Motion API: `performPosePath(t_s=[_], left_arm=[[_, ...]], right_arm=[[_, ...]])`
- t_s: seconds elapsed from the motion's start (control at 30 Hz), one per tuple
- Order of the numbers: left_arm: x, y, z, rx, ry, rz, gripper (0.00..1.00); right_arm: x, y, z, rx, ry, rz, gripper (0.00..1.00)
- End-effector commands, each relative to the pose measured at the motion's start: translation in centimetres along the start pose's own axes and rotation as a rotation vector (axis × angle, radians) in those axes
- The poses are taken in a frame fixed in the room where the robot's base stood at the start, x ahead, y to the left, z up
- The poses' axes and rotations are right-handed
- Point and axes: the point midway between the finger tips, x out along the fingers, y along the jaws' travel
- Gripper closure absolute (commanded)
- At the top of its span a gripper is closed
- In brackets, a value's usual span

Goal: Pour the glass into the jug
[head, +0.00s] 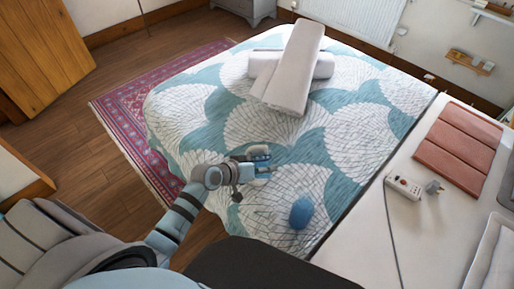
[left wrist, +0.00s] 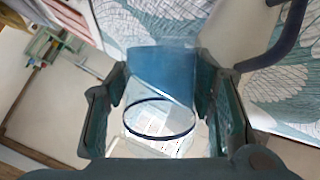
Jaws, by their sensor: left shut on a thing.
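My left gripper (head: 262,168) is over the near part of the bed. In the left wrist view the gripper (left wrist: 160,112) is shut on a clear glass (left wrist: 160,133) with a dark ring around it. A blue area (left wrist: 165,70) shows above the ring; I cannot tell whether it is in the glass or behind it. At the upper right of that view is a dark curved handle (left wrist: 287,45), apparently the jug's, beside a pale shape. The jug is not clear in the head view. My right gripper is not in view.
A rounded blue object (head: 301,212) lies on the patterned bed (head: 355,135), right of my gripper. Rolled white towels (head: 297,70) lie farther back. At right, a pale surface holds a socket strip (head: 403,186) and a folded terracotta cloth (head: 458,145).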

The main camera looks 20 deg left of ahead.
Motion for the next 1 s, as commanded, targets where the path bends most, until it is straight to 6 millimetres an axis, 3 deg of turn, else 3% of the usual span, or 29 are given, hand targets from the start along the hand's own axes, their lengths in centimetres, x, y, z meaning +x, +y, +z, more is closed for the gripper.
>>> performPosePath(t_s=[0.03,0.3,1.0], left_arm=[[-0.5,0.3,-0.6,-0.020,-0.017,0.002,0.88],[-1.0,0.5,-1.0,-0.113,-0.103,0.017,0.88],[-1.0,0.5,-1.0,-0.215,-0.201,0.036,0.88]], right_arm=[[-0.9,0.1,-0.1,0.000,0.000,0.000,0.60],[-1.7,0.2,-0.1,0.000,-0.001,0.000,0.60],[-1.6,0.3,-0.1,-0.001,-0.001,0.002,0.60]])
